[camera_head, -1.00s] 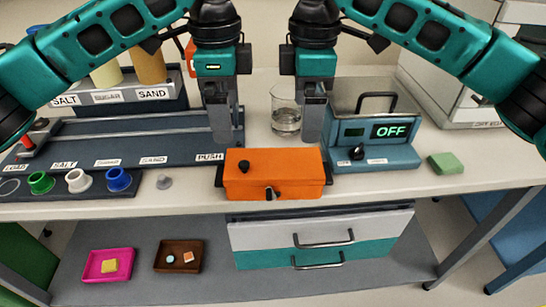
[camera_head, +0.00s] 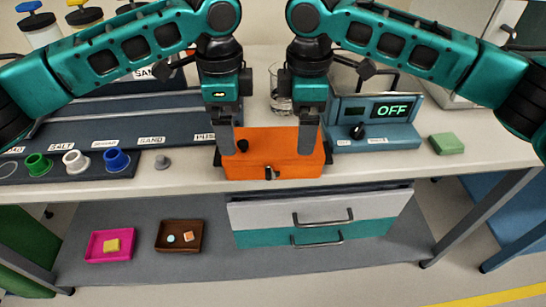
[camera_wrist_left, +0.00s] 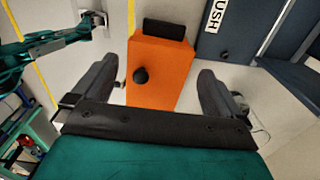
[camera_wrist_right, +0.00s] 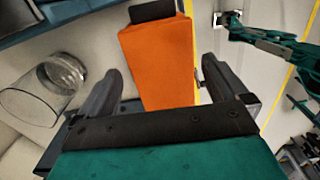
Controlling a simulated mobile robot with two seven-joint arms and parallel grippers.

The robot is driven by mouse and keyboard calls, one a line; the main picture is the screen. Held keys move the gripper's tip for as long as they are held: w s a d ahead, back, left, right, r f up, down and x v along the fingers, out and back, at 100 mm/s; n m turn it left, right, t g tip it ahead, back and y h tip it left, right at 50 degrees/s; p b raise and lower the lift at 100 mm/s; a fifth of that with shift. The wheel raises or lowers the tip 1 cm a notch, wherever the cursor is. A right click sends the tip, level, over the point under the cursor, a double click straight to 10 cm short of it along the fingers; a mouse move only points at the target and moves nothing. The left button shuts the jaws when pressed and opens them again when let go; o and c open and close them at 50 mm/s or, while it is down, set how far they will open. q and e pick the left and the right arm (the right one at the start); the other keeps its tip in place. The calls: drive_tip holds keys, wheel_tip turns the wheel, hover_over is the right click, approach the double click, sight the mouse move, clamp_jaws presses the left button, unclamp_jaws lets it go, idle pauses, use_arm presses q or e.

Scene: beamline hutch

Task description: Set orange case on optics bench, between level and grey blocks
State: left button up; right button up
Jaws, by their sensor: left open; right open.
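The orange case (camera_head: 270,168), a box with a black knob on top, a front latch and black end handles, sits on the light bench top (camera_head: 400,170) near its front edge. My left gripper (camera_head: 226,142) is open above the case's left end. My right gripper (camera_head: 308,140) is open above its right end. The case shows beyond the open fingers in the left wrist view (camera_wrist_left: 160,80) and the right wrist view (camera_wrist_right: 160,65). It does not look gripped. I cannot make out a level or grey blocks.
A teal device (camera_head: 375,130) reading OFF stands close right of the case, with a green block (camera_head: 447,144) beyond. A glass beaker (camera_head: 280,98) stands behind. Left are a labelled dark panel, coloured cups and a small grey knob (camera_head: 162,162). Drawers (camera_head: 320,215) and trays (camera_head: 110,246) are below.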

use_arm(q)
drive_tip(key=shift+f, duration=2.4)
use_arm(e)
drive_tip(key=shift+f, duration=2.4)
use_arm(q)
drive_tip(key=shift+c, duration=0.4)
use_arm(e)
drive_tip(key=shift+c, duration=0.4)
use_arm(q)
drive_tip(key=shift+r, duration=0.1)
drive_tip(key=c, duration=1)
use_arm(e)
drive_tip(key=c, duration=1)
